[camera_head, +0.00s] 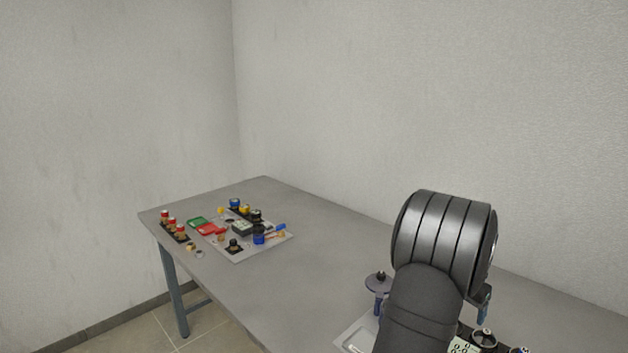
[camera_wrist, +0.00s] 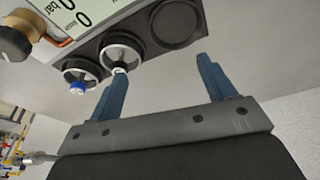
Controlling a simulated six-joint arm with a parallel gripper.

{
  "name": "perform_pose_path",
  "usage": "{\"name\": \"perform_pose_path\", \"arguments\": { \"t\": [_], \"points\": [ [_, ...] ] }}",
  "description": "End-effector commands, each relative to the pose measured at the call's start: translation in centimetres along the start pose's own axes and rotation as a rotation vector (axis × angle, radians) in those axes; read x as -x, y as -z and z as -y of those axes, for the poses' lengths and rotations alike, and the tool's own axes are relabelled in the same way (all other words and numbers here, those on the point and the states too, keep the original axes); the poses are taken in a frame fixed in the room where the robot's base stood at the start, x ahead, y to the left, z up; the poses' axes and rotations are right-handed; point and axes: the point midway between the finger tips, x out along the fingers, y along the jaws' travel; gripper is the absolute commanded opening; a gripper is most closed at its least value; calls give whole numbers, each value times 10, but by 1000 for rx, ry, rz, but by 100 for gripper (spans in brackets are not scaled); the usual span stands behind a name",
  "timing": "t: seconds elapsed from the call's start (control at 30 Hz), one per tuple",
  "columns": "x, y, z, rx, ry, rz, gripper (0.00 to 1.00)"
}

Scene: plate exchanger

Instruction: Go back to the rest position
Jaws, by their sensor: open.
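My gripper (camera_wrist: 162,82) shows in the wrist view with its two blue fingers apart and nothing between them. A dark panel with round knobs lies in front of the fingers: a handwheel with a white hub (camera_wrist: 120,55), one with a blue hub (camera_wrist: 80,75), and an empty dark round recess (camera_wrist: 180,22). The left fingertip is close to the white-hub handwheel; I cannot tell if they touch. A gauge display marked "bar" (camera_wrist: 75,15) is at the upper left. In the head view my arm covers most of the gripper; a blue finger (camera_head: 485,303) shows at its right.
A grey table (camera_head: 290,290) stands in the room's corner. At its far left end are a tray (camera_head: 262,248) with small coloured parts and a row of red-topped pieces (camera_head: 173,227). A blue-stemmed disc part (camera_head: 378,284) stands left of my arm. The table's middle is clear.

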Motion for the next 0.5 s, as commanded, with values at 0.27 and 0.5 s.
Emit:
{"name": "perform_pose_path", "arguments": {
  "t": [0.27, 0.5],
  "points": [
    [-21, -2, 27, 0, 0, 2, 76],
    [-25, -3, 30, -1, 0, 0, 76]
  ]
}}
